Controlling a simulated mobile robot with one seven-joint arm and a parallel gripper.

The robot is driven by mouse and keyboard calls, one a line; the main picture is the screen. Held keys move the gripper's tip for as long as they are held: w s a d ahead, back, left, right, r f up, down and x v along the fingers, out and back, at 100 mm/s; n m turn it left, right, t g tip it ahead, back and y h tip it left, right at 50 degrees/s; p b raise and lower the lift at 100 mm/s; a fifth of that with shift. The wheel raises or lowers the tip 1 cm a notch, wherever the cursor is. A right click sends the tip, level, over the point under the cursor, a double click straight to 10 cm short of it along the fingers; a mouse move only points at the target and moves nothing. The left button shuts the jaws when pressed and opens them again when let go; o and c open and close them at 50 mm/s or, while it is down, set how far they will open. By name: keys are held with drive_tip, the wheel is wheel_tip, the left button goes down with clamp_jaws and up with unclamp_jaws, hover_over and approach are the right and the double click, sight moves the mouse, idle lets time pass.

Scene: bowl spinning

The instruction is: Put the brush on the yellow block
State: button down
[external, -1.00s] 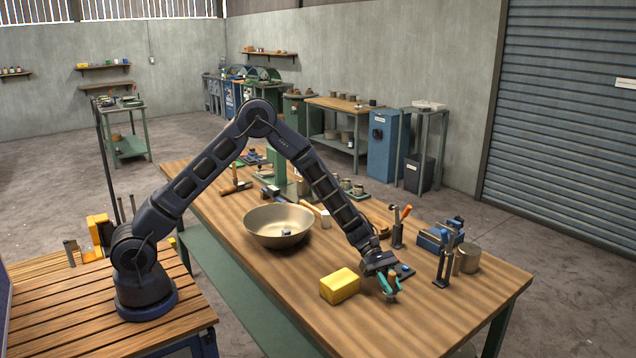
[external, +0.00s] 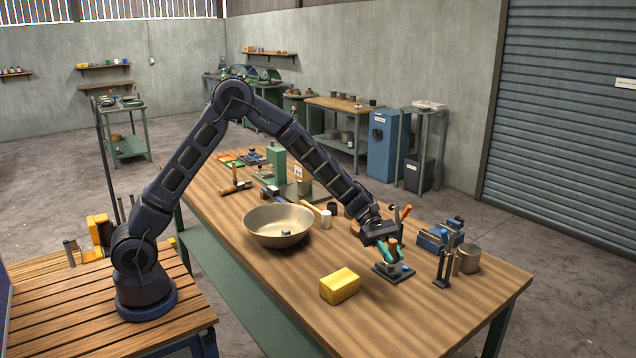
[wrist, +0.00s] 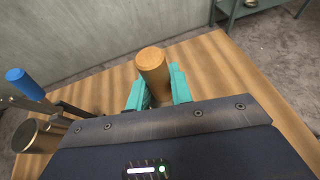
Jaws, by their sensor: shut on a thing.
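The yellow block (external: 340,286) sits on the wooden table near its front edge, with its top bare. My gripper (external: 388,250) has teal fingers and is to the right of and behind the block, above a dark plate with a blue knob. In the wrist view my gripper (wrist: 158,88) is shut on an upright wooden handle (wrist: 152,62), which I take to be the brush. Its lower part and any bristles are hidden by the fingers and the gripper body.
A large metal bowl (external: 278,226) stands left of the gripper. The dark plate (external: 381,270) lies under it. A tool stand (external: 443,268), a blue vise (external: 436,238) and a metal can (external: 467,257) are to the right. The table front is clear.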

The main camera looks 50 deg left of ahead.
drive_tip(key=s+a+r+t, duration=0.1)
drive_tip(key=s+a+r, duration=0.35)
drive_tip(key=r, duration=0.35)
wheel_tip(320, 180, up, 6)
drive_tip(key=n+t, duration=0.1)
drive_tip(key=n, duration=0.1)
hover_over(340, 278)
wheel_tip(340, 278, down, 19)
drive_tip(key=shift+r, duration=0.1)
drive_tip(key=c, duration=1.3)
unclamp_jaws()
drive_tip(key=shift+o, duration=0.2)
